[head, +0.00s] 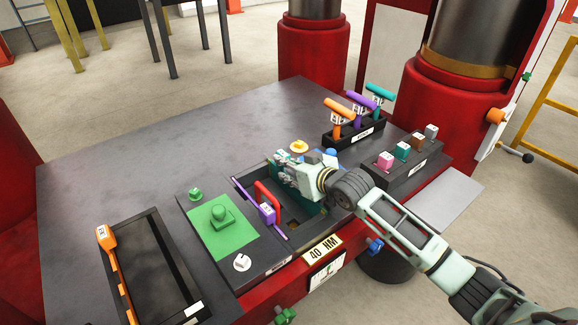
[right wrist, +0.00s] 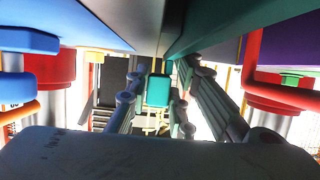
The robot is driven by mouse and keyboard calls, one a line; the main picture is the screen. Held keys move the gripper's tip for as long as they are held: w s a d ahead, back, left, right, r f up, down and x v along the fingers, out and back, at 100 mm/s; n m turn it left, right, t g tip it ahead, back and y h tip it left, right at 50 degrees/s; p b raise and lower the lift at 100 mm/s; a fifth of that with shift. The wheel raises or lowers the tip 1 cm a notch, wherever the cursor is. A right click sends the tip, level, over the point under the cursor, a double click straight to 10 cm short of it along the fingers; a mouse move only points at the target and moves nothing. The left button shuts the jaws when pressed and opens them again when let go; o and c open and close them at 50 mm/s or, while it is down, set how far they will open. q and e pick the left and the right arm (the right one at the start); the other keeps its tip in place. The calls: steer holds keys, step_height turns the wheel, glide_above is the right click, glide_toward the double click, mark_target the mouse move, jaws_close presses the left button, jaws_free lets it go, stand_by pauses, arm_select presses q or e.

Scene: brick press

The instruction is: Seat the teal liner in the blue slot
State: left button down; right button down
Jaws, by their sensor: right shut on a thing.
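My right gripper (head: 284,166) is over the recess of the dark mould box on the press table, shut on the teal liner (head: 311,198). Part of the liner shows below the gripper, at or in the recess; its lower edge is hidden. In the right wrist view, a teal part (right wrist: 158,90) shows between the gripper's links. A blue part (head: 331,153) is just behind my gripper, and my wrist covers much of that side. I cannot tell whether the liner is in the blue slot. My left gripper is not in view.
A red handle (head: 266,194) and a purple block (head: 267,213) are left of the liner. A green plate (head: 222,233) and a black tray (head: 158,262) lie further left. Racks of coloured-handled tools (head: 352,133) and small blocks (head: 403,152) stand behind. The table's back left is clear.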

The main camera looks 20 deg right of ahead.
steer(key=shift+s+a+f, duration=0.1)
steer(key=shift+s+f, duration=0.1)
steer(key=shift+f, duration=0.25)
steer(key=c, duration=1.5)
jaws_free()
steer(key=shift+f, duration=0.1)
steer(key=shift+o, duration=0.2)
steer(key=shift+s+f, duration=0.1)
steer(key=shift+f, duration=0.05)
steer(key=w+r+v, duration=0.1)
steer(key=v, duration=1.1)
step_height(320, 180, up, 7)
steer(key=p, duration=0.7)
steer(key=shift+s+r+p, duration=0.2)
steer(key=shift+s+p, duration=0.05)
steer(key=shift+p, duration=0.05)
